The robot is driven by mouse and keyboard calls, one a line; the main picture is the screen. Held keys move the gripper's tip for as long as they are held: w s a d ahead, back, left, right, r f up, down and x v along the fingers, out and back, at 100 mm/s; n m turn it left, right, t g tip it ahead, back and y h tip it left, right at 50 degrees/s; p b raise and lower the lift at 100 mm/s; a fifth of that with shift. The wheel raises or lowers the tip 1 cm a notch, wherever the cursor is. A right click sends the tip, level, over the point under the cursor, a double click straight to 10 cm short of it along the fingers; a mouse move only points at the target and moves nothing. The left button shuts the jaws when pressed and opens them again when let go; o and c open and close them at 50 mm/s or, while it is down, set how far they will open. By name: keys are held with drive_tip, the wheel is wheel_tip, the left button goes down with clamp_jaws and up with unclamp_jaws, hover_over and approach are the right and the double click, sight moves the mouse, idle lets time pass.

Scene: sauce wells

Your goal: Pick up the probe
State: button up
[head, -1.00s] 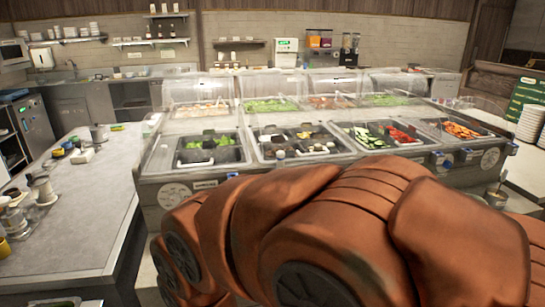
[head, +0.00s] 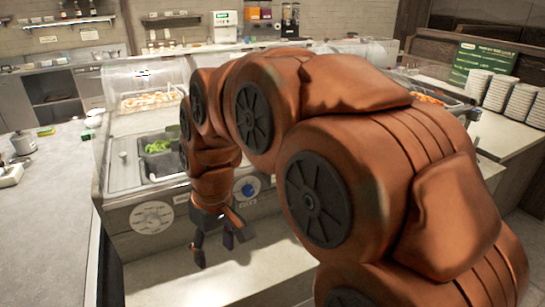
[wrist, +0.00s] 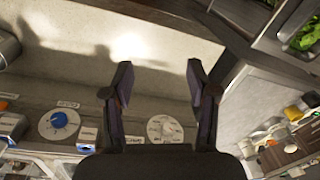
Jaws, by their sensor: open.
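I cannot make out a probe for certain in either view. A small white device (head: 9,174) sits on the grey counter at the left edge of the head view, partly cut off; I cannot tell whether a probe belongs to it. My gripper (head: 213,248) hangs pointing down in front of the salad bar's front panel, with its fingers apart.
The salad bar (head: 125,170) has a blue knob (head: 249,187) and a round dial (head: 153,217) on its front. The grey counter (head: 55,220) lies left, with a metal pot (head: 23,143) on it. Plate stacks (head: 500,95) stand right.

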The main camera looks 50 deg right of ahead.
drive_tip(key=w+d+r+t, duration=0.1)
drive_tip(key=w+d+r, duration=0.2)
drive_tip(key=w+d, duration=0.3)
drive_tip(key=w+d+r+t, duration=0.1)
drive_tip(key=w+d+r, duration=0.1)
drive_tip(key=w+d, duration=0.45)
drive_tip(key=d+r+m+t+h, duration=0.1)
drive_tip(key=d+r+t, duration=0.15)
drive_tip(key=d, duration=1.75)
drive_tip(key=shift+w+p+x, duration=0.15)
drive_tip(key=shift+p+x, duration=0.8)
drive_tip(key=shift+x, duration=0.85)
drive_tip(key=shift+w+p+x, duration=0.1)
drive_tip(key=shift+p+x, duration=0.8)
drive_tip(key=shift+x, duration=0.9)
drive_tip(key=shift+r, duration=0.1)
drive_tip(key=shift+c, duration=0.3)
clamp_jaws()
